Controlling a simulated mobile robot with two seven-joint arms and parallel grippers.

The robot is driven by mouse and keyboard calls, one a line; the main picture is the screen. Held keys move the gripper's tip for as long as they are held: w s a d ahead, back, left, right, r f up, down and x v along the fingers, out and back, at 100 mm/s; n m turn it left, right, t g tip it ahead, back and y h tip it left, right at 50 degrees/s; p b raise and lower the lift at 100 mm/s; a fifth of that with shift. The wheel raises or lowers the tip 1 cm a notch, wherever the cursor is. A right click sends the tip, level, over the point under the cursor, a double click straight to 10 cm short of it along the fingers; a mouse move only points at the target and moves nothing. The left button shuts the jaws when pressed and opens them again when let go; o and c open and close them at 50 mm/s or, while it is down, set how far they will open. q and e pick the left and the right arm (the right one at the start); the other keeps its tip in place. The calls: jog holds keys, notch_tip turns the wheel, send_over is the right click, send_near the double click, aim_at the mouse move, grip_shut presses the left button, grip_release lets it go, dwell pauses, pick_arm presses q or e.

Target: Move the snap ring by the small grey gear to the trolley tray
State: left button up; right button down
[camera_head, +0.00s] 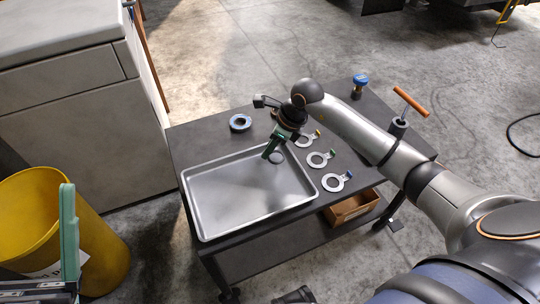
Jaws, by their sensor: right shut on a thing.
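My right gripper (270,153), with green fingers, points down over the back right of the tray. It is shut on a small grey snap ring (277,157), which shows only as a small loop beside the fingertips. The grey metal trolley tray (215,222) has a low rim and a bare floor. I cannot tell whether the ring touches that floor. A small grey gear cannot be made out; the arm covers part of the trolley top behind the tray. At the lower left edge, a pale green finger-like part (68,232) looks like my left gripper; its opening is unclear.
Several flat ring-ended pieces lie right of the tray, with yellow, green (321,159) and blue (336,182) tabs. A blue-grey ring (240,122) lies behind the tray. A blue-topped part (360,86) and an orange-handled tool (410,101) stand at the right. A yellow bin (100,245) stands left.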

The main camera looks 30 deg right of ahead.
aim_at(265, 162)
jog(key=shift+f+b, duration=0.45)
jog(key=shift+f, duration=1.1)
jog(key=shift+f, duration=0.1)
jog(key=c, duration=0.7)
grip_release()
jog(key=shift+o, duration=0.2)
